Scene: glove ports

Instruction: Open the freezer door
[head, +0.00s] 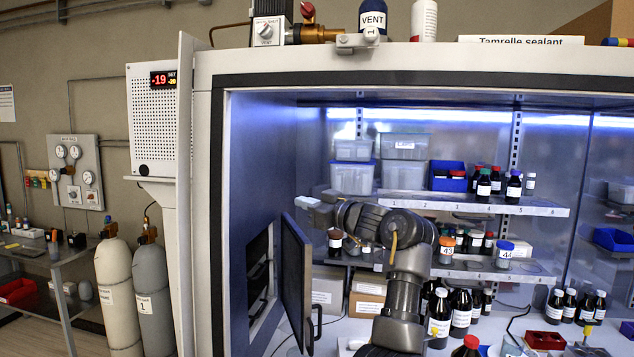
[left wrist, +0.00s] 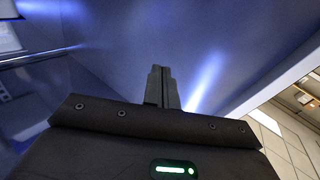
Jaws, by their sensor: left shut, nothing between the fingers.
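The freezer door (head: 295,285) is a dark panel at the left inner wall of the cabinet in the head view. It stands swung out from the wall, with a dark opening (head: 261,268) showing beside it. Its dark bar handle (head: 316,324) is on the lower right of the panel. My left gripper (head: 303,202) is above and just right of the door's top edge, apart from the handle. Its fingers are shut and empty; the left wrist view shows them together (left wrist: 162,88) before a bluish wall. My right gripper is not in view.
Shelves with bins and bottles (head: 470,205) stand behind and right of my left arm. Several dark bottles (head: 450,310) stand on the cabinet floor near my forearm. The cabinet's front frame (head: 203,230) bounds the left side. A display (head: 163,79) reads -19.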

